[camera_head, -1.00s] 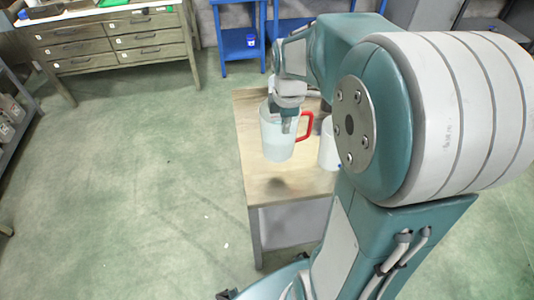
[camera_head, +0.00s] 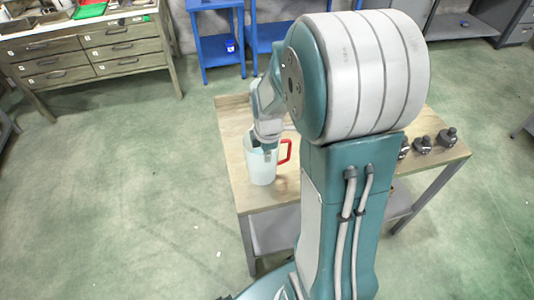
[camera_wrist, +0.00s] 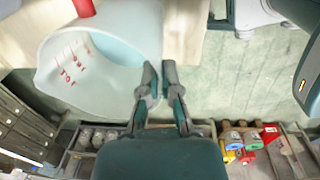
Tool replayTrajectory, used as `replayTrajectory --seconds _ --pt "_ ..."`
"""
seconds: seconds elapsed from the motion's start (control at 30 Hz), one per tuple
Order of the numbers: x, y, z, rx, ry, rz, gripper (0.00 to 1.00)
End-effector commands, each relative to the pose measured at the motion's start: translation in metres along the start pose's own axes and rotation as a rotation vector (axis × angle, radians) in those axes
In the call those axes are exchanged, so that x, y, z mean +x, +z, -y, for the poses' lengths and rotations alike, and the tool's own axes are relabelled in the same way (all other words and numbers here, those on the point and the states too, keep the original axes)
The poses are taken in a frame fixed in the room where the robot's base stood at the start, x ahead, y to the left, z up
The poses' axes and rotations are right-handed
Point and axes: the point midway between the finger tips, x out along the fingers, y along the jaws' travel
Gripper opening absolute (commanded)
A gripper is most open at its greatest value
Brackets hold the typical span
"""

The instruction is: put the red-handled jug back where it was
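The jug (camera_head: 262,168) is pale, with a red handle (camera_head: 286,150) on its right side. It is upright over the left part of the wooden table (camera_head: 235,130); I cannot tell whether its base touches the top. My gripper (camera_head: 266,153) reaches down at its rim. In the wrist view the jug (camera_wrist: 110,55) fills the upper left, with red markings on its wall and part of the red handle (camera_wrist: 84,8) at the top edge. My gripper's fingers (camera_wrist: 160,75) are close together across the jug's wall and appear to pinch it.
Several dark fittings (camera_head: 423,145) stand on the table's right end. My arm hides the table's middle. A drawer bench (camera_head: 90,50) is at the back left, and a blue stand (camera_head: 215,45) is behind. The floor on the left is clear.

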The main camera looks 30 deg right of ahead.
Motion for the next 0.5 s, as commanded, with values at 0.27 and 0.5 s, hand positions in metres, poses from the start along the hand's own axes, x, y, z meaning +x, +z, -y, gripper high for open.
replayTrajectory --seconds 0.27,0.5 --pt "0.0009 0.0000 0.0000 0.000 0.000 0.000 0.26" --pt "0.0007 0.0000 -0.0001 0.000 0.000 0.000 0.43"
